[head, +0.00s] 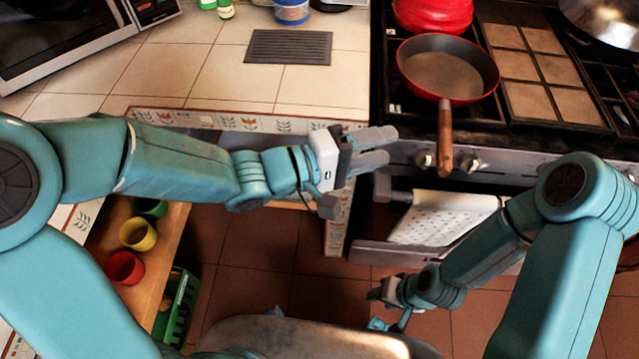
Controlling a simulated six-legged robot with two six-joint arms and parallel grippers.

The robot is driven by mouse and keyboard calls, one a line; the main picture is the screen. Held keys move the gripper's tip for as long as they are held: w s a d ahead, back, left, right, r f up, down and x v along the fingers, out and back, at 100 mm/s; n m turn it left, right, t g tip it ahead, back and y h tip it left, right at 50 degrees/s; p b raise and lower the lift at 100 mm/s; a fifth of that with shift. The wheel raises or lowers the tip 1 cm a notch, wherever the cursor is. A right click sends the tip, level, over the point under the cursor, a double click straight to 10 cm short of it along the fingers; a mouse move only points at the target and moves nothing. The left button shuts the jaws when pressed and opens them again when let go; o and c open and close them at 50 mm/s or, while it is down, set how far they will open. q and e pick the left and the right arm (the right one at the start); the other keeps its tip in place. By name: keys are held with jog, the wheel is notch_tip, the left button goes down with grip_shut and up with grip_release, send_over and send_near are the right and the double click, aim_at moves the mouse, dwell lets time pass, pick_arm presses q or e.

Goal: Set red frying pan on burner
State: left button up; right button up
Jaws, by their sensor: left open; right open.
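The red frying pan (447,72) sits on the front left part of the black stove (487,133). Its wooden handle (445,140) points toward me over the stove's front edge. My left gripper (385,147) is open and empty, left of the handle and apart from it, in front of the counter's corner. My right gripper (380,308) is open, low over the floor in front of the oven, well away from the pan. The burner under the pan is hidden by it.
A red pot (432,15) stands behind the pan, and a metal pan (605,20) is at the back right. Square tiles (540,68) cover the stove's middle. A towel (445,222) hangs at the oven front. The left counter holds a dark mat (289,47) and a microwave (65,40).

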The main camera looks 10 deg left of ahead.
pick_arm(q)
jog(key=a+f+y, duration=0.4)
jog(key=a+f, duration=0.1)
jog(key=f, duration=0.6)
jog(key=a+f+y, duration=0.4)
jog(key=f, duration=0.7)
jog(key=s+a+f+m+g+y, duration=0.2)
jog(key=s+a+f+g, duration=0.15)
jog(key=s+f, duration=0.4)
jog(key=s+a+f+m+g+y, duration=0.1)
jog(key=s+a+f+m+g, duration=0.2)
jog(key=s+f, duration=0.45)
jog(key=shift+n+g, duration=0.3)
jog(key=shift+g, duration=0.25)
jog(key=r+p, duration=0.4)
jog(key=p, duration=0.1)
jog(key=shift+w+r, duration=0.3)
jog(key=shift+s, duration=0.15)
